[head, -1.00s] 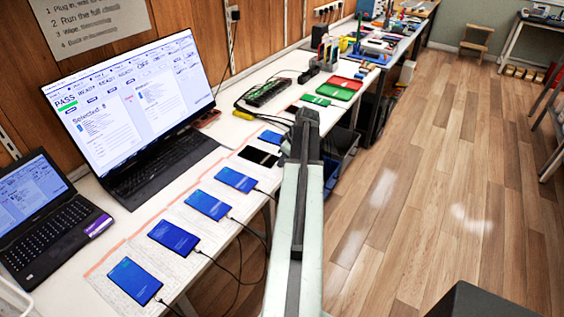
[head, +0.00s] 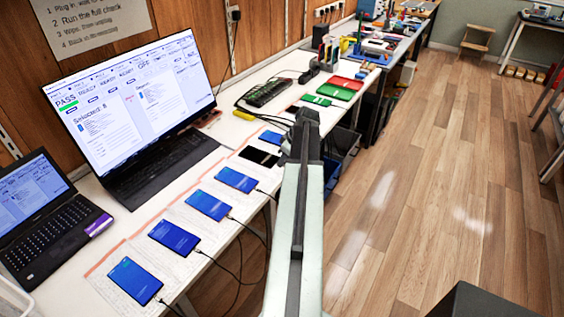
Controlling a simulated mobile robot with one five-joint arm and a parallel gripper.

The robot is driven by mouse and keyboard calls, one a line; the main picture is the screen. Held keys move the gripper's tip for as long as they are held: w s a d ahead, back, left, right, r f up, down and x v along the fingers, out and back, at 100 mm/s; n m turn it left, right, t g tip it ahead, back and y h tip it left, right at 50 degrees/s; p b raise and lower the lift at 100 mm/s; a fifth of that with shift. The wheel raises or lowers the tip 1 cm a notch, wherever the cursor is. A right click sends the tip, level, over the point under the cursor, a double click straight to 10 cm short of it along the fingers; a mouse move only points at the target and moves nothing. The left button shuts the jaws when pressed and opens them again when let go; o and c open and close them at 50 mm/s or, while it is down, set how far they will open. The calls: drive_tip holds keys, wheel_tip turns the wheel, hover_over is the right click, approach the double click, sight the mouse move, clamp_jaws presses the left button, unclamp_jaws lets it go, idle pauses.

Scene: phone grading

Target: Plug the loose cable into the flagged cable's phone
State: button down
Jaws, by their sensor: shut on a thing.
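Several phones lie in a row on the white bench. The near ones with lit blue screens are at the front (head: 135,281), then (head: 174,237), (head: 208,205) and (head: 236,180). A phone with a dark screen (head: 259,157) lies beyond them, and another blue-lit phone (head: 271,137) is farther back. Black cables (head: 232,262) run from the near phones' right ends over the bench edge. I cannot make out a flag or tell which cable is loose. My arm stands upright in front of the bench's right edge. My gripper is hidden behind it, so its jaws and anything in them do not show.
A large monitor (head: 130,95) and a laptop (head: 50,215) stand along the wall. Green (head: 316,100) and red (head: 346,83) trays and a dark rack (head: 268,92) are farther back. A dark bin (head: 342,145) is under the bench. The wooden floor at right is open.

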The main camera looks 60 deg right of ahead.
drive_tip(key=c, duration=1.4)
unclamp_jaws()
drive_tip(key=shift+c, duration=0.2)
drive_tip(key=shift+r, duration=0.1)
drive_tip(key=p+v, duration=0.5)
drive_tip(key=shift+w+r, duration=0.15)
drive_tip(key=shift+w, duration=0.3)
drive_tip(key=shift+w, duration=0.1)
